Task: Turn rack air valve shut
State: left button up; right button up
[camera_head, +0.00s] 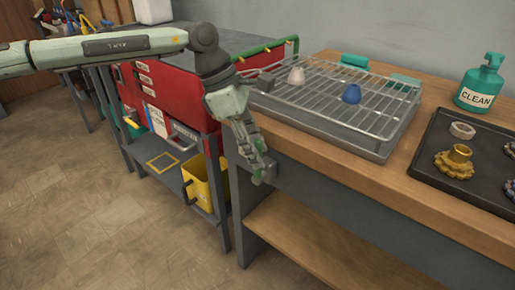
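A wire rack over a grey tray (372,147) stands on the wooden bench. I cannot clearly make out its air valve. A small grey block (263,82) sits by the rack's left end, and I cannot tell whether it is part of the valve. My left arm comes in from the left, and my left gripper (261,172) points down in front of the bench's left corner, below the rack. Its fingers are small and overlap the dark bench frame, so its opening is unclear. My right gripper is not in view.
A teal CLEAN bottle (481,84) and a black tray (428,172) with metal parts stand to the right. A red cabinet (186,98) and yellow bin (197,183) are at left. Floor at front left is clear.

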pick_arm(q)
jog(key=shift+d+f, duration=0.15)
jog(key=shift+f, duration=0.25)
jog(key=shift+c, duration=0.6)
grip_shut()
